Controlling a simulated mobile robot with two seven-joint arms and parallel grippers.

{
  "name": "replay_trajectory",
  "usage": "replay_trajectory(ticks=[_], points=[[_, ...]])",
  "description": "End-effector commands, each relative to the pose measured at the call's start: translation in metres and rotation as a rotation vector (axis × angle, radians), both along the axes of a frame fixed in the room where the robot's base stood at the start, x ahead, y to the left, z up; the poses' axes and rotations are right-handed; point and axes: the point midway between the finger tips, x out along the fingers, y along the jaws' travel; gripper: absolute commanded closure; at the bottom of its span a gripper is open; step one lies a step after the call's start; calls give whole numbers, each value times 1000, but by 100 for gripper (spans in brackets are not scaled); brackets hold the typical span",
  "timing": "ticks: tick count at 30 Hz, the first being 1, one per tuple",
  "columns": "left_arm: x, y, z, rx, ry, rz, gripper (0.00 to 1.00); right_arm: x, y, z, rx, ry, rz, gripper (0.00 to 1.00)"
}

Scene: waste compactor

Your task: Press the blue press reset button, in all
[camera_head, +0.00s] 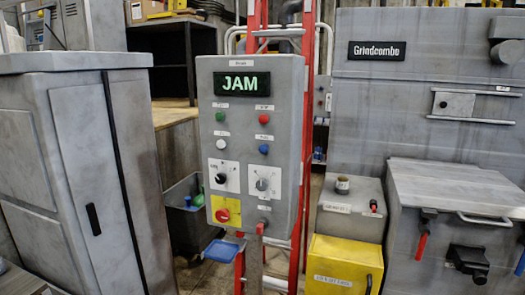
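A grey control box (202,75) stands upright in the middle of the head view, with a lit display (240,83) reading JAM in green. A round blue button (263,149) sits on the right side of its face, below a red button (264,118). A green button (220,116) and a white button (221,144) are on the left. The small labels above the buttons are too small to read. Neither of my grippers is in view, and nothing covers the blue button.
Below the buttons are two knobs (261,184) and a red switch (223,215) on a yellow plate. A blue pad (221,251) sticks out underneath. A grey cabinet (75,150) stands left; a grey machine (425,115) and yellow box (343,268) stand right.

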Motion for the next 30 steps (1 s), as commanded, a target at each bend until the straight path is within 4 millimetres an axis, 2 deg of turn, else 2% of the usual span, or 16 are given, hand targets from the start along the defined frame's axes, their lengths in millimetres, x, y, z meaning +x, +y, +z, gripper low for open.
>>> replay_trajectory(ticks=[1, 5, 30], points=[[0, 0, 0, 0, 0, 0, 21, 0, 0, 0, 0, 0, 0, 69], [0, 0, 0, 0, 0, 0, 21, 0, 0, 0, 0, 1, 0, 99], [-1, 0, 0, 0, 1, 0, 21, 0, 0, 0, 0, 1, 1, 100]])
